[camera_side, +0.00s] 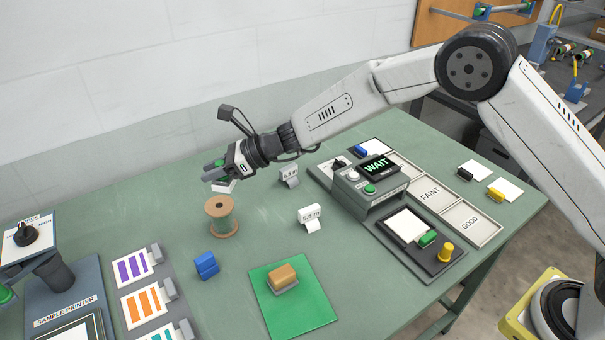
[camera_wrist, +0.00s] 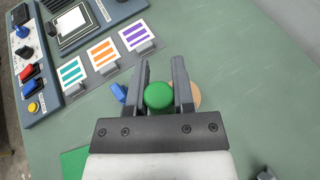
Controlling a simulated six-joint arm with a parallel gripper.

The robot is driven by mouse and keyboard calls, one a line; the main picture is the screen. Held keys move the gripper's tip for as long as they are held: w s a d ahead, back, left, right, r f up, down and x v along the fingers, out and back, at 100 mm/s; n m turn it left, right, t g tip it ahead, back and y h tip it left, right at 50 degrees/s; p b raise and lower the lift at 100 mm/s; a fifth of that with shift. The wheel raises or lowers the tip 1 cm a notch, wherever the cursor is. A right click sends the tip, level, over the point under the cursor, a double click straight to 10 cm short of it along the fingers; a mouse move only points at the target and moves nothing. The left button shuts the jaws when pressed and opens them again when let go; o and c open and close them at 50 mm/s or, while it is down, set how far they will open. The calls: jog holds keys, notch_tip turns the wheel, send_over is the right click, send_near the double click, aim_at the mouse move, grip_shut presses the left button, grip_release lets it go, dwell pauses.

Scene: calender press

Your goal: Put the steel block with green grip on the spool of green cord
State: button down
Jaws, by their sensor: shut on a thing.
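My gripper (camera_side: 214,172) is shut on the green grip of the steel block (camera_side: 225,186), whose pale steel part shows below the fingers in the side view. In the wrist view the round green grip (camera_wrist: 159,96) sits between the two fingers (camera_wrist: 162,92). The spool of green cord (camera_side: 222,217) stands upright on the green table, with a tan wooden top. The block is in the air above the spool in the picture, apart from it. In the wrist view the spool's tan rim (camera_wrist: 196,95) shows beside the right finger, mostly hidden by finger and grip.
A blue block (camera_side: 206,265) and a tan-topped block (camera_side: 283,278) on a green mat (camera_side: 318,305) lie nearer the camera. Paper tags (camera_side: 310,218) stand right of the spool. The sample printer (camera_side: 68,300) is at left, the WAIT box (camera_side: 370,185) at right.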

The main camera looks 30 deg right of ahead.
jog(key=shift+w+a+f, duration=0.3)
jog(key=shift+w+f, duration=0.4)
jog(key=shift+f, duration=0.15)
jog(key=shift+w+a+f, duration=0.3)
jog(key=shift+w+f, duration=0.35)
jog(key=shift+f, duration=0.2)
jog(key=shift+w+a+f, duration=0.1)
jog(key=shift+w+f, duration=0.1)
jog(key=shift+f, duration=1.65)
jog(key=shift+f, duration=0.15)
jog(key=shift+c, duration=2.4)
grip_release()
jog(key=shift+r, duration=0.2)
jog(key=v, duration=1.2)
